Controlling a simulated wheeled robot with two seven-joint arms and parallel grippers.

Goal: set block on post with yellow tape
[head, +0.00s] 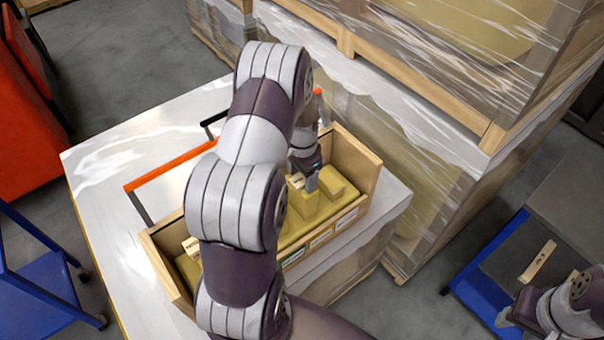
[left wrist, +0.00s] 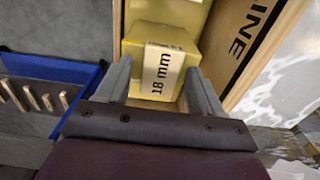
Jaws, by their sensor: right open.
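In the left wrist view a yellow block (left wrist: 136,58) with a white "18 mm" label fills the space between the fingers of my left gripper (left wrist: 160,85). I cannot tell whether the fingers press on it. In the head view my left gripper (head: 312,186) points down into a wooden box (head: 366,166), at a yellow block (head: 306,208) among other yellow blocks. My own arm hides part of the box. My right gripper (head: 510,318) is open at the lower right, partly out of frame. I cannot make out a post with yellow tape.
The box has an orange-handled bar (head: 170,166) beside it and stands on a white wrapped surface (head: 110,170). Tall wrapped pallets (head: 420,60) stand behind. A blue-edged platform (head: 490,262) with a wooden piece (head: 538,262) is at right. A blue cart (head: 40,300) is at left.

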